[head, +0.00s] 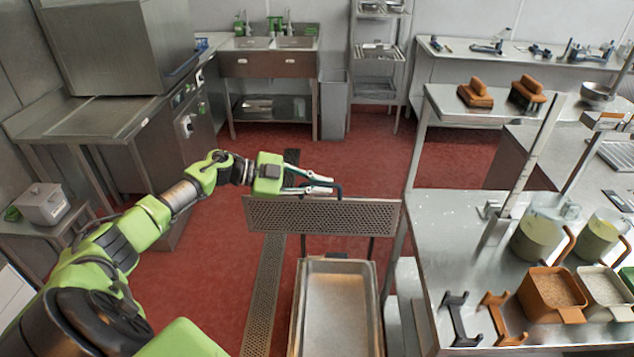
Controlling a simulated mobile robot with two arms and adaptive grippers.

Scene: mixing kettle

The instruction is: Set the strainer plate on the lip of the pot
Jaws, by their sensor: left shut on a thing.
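My left gripper (325,185) is shut on the black handle of the strainer plate (322,215), a wide grey perforated metal panel. It holds the plate in the air, long side across the view and holed face toward me. Below and nearer is a rectangular steel pan (336,315) with a raised rim; the plate is apart from it in the picture, beyond its far edge. I cannot tell whether this pan is the pot; no other large pot is clear in view. My right gripper is not in view.
A steel table (460,240) at right holds grey jugs (537,238), an orange bin (548,295) and black and orange brackets (460,318). Its upright post (530,150) rises near the edge. A sink (272,62) stands at the back. Red floor (225,250) is open around a drain grate (262,300).

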